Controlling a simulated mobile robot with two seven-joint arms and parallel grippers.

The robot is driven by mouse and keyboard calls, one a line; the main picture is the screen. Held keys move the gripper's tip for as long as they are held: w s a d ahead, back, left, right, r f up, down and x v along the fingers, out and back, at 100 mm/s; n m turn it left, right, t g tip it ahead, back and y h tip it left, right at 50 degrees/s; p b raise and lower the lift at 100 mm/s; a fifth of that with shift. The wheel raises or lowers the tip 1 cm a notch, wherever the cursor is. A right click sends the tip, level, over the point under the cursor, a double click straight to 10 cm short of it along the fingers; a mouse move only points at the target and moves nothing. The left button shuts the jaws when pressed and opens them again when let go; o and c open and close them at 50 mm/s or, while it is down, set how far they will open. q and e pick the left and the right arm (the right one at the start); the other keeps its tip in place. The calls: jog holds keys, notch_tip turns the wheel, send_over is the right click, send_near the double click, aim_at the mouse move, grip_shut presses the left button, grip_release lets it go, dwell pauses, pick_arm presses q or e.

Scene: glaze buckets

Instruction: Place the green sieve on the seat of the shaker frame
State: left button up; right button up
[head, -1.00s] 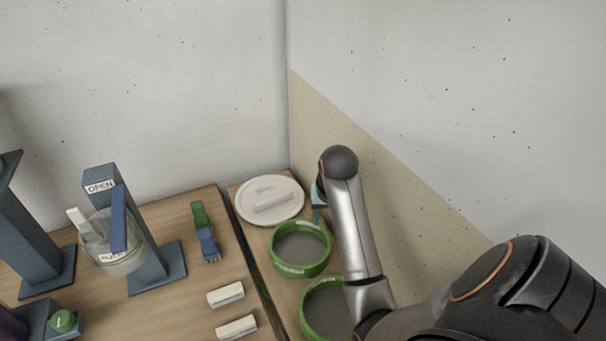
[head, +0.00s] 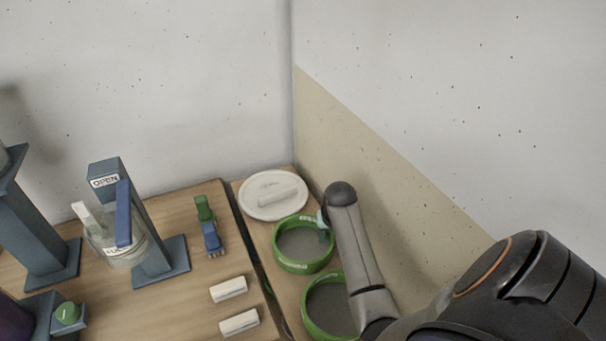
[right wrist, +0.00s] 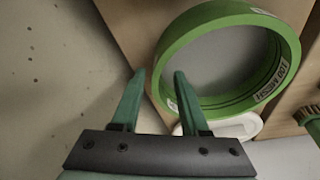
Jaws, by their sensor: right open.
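Two green sieves with grey mesh stand on the narrow right-hand board: a far sieve (head: 290,265) and a near sieve (head: 311,320), the near one partly hidden by my right arm. My right gripper (head: 323,226) is at the right rim of the far sieve. In the right wrist view my open, teal-fingered gripper (right wrist: 158,80) has its tips close to the wall of a green sieve (right wrist: 215,17) marked with a mesh label. My left gripper is not in view.
A white round lid (head: 262,208) lies behind the far sieve. On the wooden table (head: 190,305) are an "OPEN" stand (head: 152,220) with a clear jar, a green-blue brush (head: 210,236), and two white blocks (head: 228,289). A wall stands close on the right.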

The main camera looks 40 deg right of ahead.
jog(key=shift+w+d+f, duration=0.1)
jog(key=shift+f, duration=0.3)
grip_shut()
jog(key=shift+r, duration=0.1)
dwell(1.1)
